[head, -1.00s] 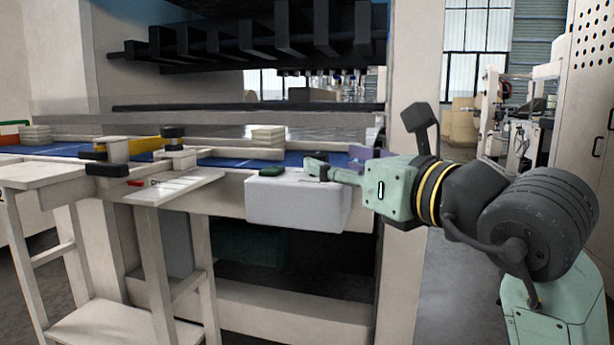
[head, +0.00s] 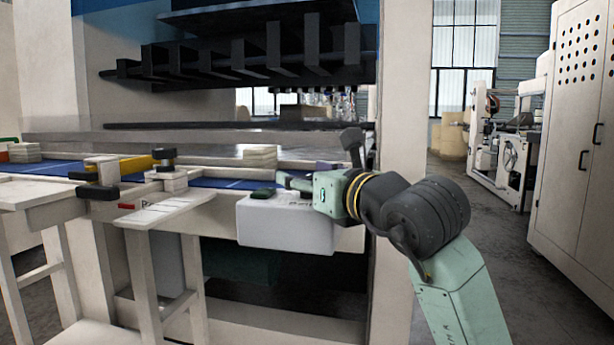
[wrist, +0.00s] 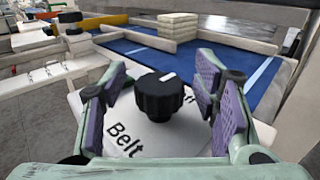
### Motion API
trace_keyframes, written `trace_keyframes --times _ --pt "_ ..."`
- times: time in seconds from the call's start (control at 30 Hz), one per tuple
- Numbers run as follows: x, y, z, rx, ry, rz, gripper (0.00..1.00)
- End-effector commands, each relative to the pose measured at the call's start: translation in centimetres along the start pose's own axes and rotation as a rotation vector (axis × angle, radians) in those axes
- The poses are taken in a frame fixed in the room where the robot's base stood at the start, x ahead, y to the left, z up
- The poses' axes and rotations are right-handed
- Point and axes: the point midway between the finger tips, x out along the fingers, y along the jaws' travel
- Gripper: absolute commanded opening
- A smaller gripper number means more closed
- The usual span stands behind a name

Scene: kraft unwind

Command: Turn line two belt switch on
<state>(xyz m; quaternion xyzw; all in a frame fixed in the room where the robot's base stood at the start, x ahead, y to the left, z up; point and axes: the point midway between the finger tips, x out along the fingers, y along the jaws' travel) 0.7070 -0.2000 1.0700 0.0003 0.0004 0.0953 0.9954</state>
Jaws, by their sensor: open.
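The belt switch is a black ribbed knob (wrist: 160,97) with a white pointer mark, on a pale plate lettered "Belt" (wrist: 125,140) in the wrist view. Part of the other lettering behind the knob is hidden. My gripper (wrist: 165,95) is open, with its purple-padded fingers on either side of the knob and a gap to each side. The pointer tilts toward the upper right in the wrist view.
Behind is a blue conveyor belt (head: 215,183) with a stack of pale boards (head: 259,156). A stand (head: 150,215) is at left and a tall cabinet (head: 570,130) at right.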

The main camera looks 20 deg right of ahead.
Motion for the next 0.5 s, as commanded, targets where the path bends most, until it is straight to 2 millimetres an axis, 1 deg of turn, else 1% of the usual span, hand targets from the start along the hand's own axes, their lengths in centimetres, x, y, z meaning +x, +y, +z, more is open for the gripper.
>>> trace_keyframes --times 0.17,0.5 --pt "0.00 0.01 0.00 0.000 0.000 0.000 0.55" --pt "-0.02 0.01 0.00 0.000 0.000 0.001 0.32"
